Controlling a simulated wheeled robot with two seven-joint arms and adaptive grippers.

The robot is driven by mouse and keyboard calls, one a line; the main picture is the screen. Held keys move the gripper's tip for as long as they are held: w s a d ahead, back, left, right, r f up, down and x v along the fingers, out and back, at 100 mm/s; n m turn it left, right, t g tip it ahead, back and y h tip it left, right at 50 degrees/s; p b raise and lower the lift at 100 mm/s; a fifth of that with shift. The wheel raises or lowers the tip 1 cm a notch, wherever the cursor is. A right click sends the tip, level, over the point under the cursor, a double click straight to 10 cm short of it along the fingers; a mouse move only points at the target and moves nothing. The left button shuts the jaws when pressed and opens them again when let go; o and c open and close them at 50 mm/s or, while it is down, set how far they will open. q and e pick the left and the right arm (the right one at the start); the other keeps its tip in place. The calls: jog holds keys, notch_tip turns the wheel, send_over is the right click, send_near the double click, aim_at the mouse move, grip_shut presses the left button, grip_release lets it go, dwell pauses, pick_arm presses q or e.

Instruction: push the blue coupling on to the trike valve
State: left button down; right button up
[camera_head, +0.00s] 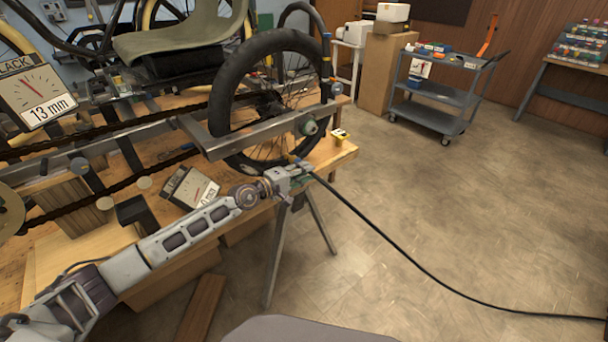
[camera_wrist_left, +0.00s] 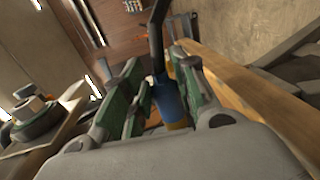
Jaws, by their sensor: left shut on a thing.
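The blue coupling (camera_wrist_left: 168,100) sits between the green-padded fingers of my left gripper (camera_wrist_left: 163,78) in the left wrist view. A yellow-brown piece (camera_wrist_left: 177,125) shows at the coupling's lower end. The black hose (camera_head: 400,245) runs from my left gripper (camera_head: 298,171) down to the floor in the head view. My left gripper is shut on the coupling, low by the trike wheel (camera_head: 222,100) and close to the bench edge. I cannot pick out the valve clearly, nor tell whether the coupling touches it. My right gripper is out of view.
The wooden bench (camera_head: 335,152) carries the trike frame, its metal bar (camera_head: 250,138) and a dial card (camera_head: 190,187). A trestle leg (camera_head: 273,265) stands below. A grey cart (camera_head: 437,95) stands farther back, with open floor in front.

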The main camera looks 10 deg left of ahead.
pick_arm(q)
jog(key=shift+w+a+b, duration=0.15)
jog(key=shift+a+b, duration=0.05)
jog(key=shift+b, duration=0.1)
jog(key=c, duration=1)
grip_release()
jog(key=shift+c, duration=0.2)
jog(key=shift+a, duration=0.1)
jog(key=v, duration=1.1)
jog(key=shift+s+a, duration=0.2)
jog(key=shift+s, duration=0.2)
jog(key=shift+r, duration=0.1)
dwell(0.5)
